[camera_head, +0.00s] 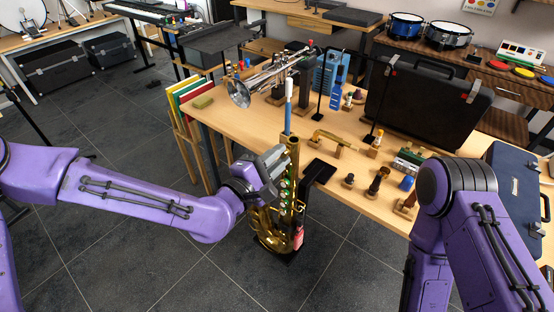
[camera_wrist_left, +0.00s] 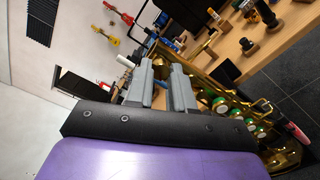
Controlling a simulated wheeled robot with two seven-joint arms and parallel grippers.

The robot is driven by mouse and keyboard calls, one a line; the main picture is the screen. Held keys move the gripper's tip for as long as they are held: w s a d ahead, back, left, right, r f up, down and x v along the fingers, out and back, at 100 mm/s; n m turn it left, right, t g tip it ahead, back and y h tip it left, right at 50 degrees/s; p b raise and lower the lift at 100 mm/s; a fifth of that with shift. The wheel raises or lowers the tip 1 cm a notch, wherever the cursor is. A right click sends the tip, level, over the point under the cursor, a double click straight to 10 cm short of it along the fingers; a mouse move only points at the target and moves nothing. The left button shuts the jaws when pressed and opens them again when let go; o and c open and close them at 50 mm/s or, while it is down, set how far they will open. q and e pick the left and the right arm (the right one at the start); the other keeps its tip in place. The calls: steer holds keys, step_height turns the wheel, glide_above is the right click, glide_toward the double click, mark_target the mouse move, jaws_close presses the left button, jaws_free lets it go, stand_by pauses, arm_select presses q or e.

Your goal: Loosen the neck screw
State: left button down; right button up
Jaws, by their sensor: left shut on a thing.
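A brass saxophone (camera_head: 268,236) stands upright on a dark stand at the table's front edge, its bell low. My left gripper (camera_head: 283,158) is at the top of its body tube, level with the upper end. In the left wrist view, the grey fingers of my left gripper (camera_wrist_left: 163,66) are close together beside the brass tube, with the saxophone's keys (camera_wrist_left: 225,108) at the right. They are shut on the small neck screw, which the fingers hide. A blue and white rod (camera_head: 288,106) rises from the tube's top. My right gripper is out of view.
A brass curved piece (camera_head: 332,141) rests on a wooden support on the table (camera_head: 240,111). Small holders and a dark phone-like slab (camera_head: 319,171) lie close right. A black case (camera_head: 420,105) stands behind.

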arm_select(q)
steer(key=shift+n, duration=0.4)
steer(key=c, duration=1)
jaws_free()
steer(key=shift+s+a+b, duration=0.2)
steer(key=shift+s+b, duration=0.1)
steer(key=p+v, duration=0.7)
steer(key=v, duration=0.2)
steer(key=shift+s+a, duration=0.2)
steer(key=shift+s, duration=0.15)
